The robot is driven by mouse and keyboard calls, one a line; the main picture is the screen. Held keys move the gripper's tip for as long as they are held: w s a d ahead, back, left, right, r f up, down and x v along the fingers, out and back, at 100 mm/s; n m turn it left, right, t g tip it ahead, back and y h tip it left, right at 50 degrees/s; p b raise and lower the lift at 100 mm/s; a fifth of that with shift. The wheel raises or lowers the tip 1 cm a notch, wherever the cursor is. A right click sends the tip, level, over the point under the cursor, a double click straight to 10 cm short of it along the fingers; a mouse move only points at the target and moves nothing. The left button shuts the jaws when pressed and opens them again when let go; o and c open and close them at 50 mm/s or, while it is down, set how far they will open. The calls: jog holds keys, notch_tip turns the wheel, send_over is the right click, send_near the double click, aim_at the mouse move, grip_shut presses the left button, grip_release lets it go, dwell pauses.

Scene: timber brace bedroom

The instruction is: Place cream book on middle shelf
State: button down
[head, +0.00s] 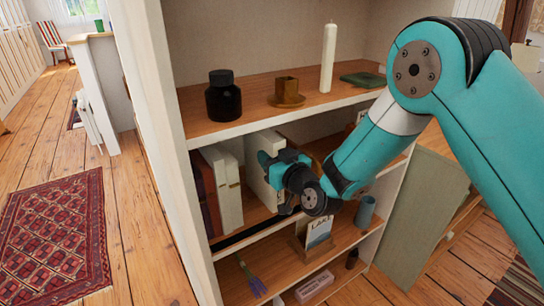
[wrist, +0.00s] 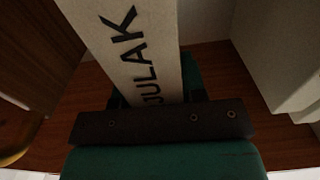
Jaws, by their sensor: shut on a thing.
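The cream book (head: 256,172) stands upright inside the middle shelf (head: 258,212), to the right of other books. My gripper (head: 274,166) is shut on it, reaching into the compartment from the right. In the wrist view the same cream book (wrist: 140,45) shows its spine with dark letters reading "JULAK". It rises from between my fingers, which are partly hidden behind the dark gripper bar. A reddish-brown shelf surface (wrist: 222,80) lies beyond and below the book. I cannot tell whether the book's bottom touches the board.
Cream books (head: 226,182) and a dark red book (head: 204,192) stand at the left of the middle shelf. A black jar (head: 223,98), brown candle holder (head: 287,92) and white candle (head: 328,58) stand above. A card (head: 319,232) and blue-grey cup (head: 365,211) stand below.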

jog(key=c, duration=0.7)
grip_release()
jog(key=b+v, duration=1.1)
jog(key=v, duration=0.1)
jog(key=s+a+n+g+y, duration=0.1)
jog(key=s+n+g, duration=0.2)
jog(key=s+g, duration=0.6)
jog(key=s+d+m+g+h, duration=0.1)
jog(key=s+d+g+h, duration=0.1)
jog(key=s, duration=0.3)
jog(key=s+d+m+g+h, duration=0.1)
jog(key=s+d+g+h, duration=0.1)
jog(key=s+d, duration=0.3)
jog(key=s+d+f+g+h, duration=0.1)
jog(key=s+d+g+h, duration=0.1)
jog(key=s, duration=0.4)
jog(key=shift+d+m+h, duration=0.4)
jog(key=shift+d, duration=0.45)
